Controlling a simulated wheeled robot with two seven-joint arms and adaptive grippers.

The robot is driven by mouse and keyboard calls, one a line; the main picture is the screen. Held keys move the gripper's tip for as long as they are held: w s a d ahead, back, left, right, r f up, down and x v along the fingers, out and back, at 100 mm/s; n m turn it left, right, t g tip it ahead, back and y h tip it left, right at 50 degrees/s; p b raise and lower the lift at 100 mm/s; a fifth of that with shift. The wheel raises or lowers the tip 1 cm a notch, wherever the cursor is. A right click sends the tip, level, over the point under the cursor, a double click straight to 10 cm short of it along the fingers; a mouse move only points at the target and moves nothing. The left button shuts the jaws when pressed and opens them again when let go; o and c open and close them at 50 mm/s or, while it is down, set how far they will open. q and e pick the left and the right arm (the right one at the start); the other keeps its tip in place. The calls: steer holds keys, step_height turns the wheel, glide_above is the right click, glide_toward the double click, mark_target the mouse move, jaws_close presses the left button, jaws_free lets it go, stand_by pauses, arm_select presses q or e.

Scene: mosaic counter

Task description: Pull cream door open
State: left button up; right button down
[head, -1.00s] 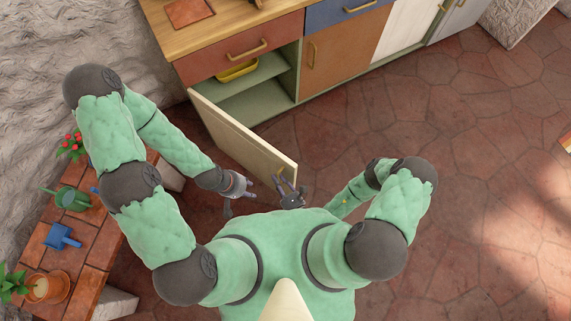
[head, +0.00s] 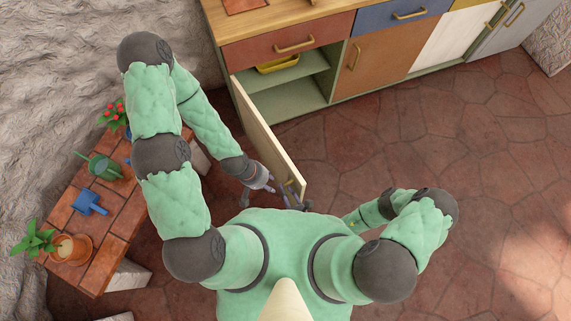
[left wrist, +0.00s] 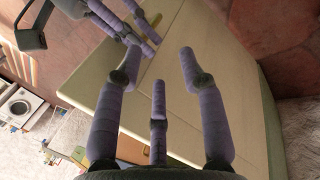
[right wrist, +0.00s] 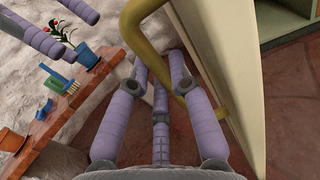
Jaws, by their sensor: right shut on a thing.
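The cream door (head: 268,138) stands swung out from the counter, its cabinet open behind it. Its brass handle (right wrist: 143,22) shows large in the right wrist view, running down between my right gripper's fingers. My right gripper (head: 293,198) is shut on this handle (head: 290,184) near the door's free edge; the fingers partly hide the grip in the right wrist view (right wrist: 160,75). My left gripper (head: 266,184) is beside the door near the same edge, with fingers apart and nothing between them. In the left wrist view its fingers (left wrist: 163,80) are in front of the door's pale face (left wrist: 225,60).
The open cabinet holds a shelf (head: 295,78) with a yellow container (head: 278,64). A red-brown drawer (head: 290,42) is above it. The floor at right is clear.

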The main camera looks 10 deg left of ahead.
steer(key=c, duration=1.1)
jaws_free()
steer(key=shift+w, duration=0.15)
